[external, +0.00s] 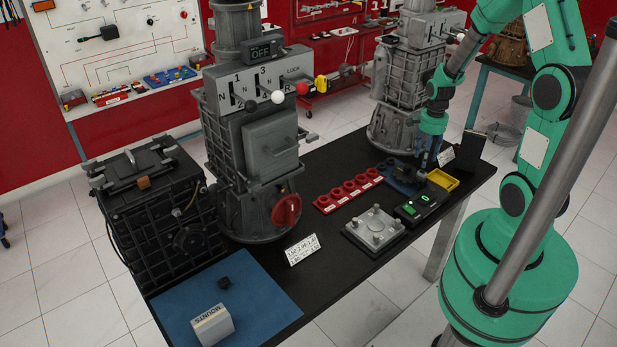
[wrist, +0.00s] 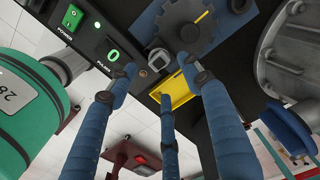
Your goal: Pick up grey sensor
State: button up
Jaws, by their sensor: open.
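In the wrist view a small grey sensor (wrist: 160,58) with a square, nut-like end lies at the edge of a dark toothed wheel (wrist: 183,30). My gripper (wrist: 167,82) has blue fingers spread apart, with nothing held between them. The sensor shows just beyond the gap between the fingertips; whether any finger touches it I cannot tell. In the external view my gripper (external: 427,164) points down over the right end of the black table, and the sensor cannot be made out there.
A yellow tray (external: 443,180) is right beside my gripper. A black box with green displays (external: 420,205) and a grey plate with knobs (external: 374,231) stand nearer the front. A red holder (external: 348,191) lies to the left. A tall grey gearbox (external: 395,110) rises behind.

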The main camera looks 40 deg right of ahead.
aim_at(423, 171)
jog(key=shift+f, duration=0.75)
jog(key=shift+f, duration=0.1)
jog(key=shift+s+f+b, duration=0.1)
jog(key=shift+f+b, duration=0.7)
jog(key=shift+f, duration=1.7)
jog(key=c, duration=1.3)
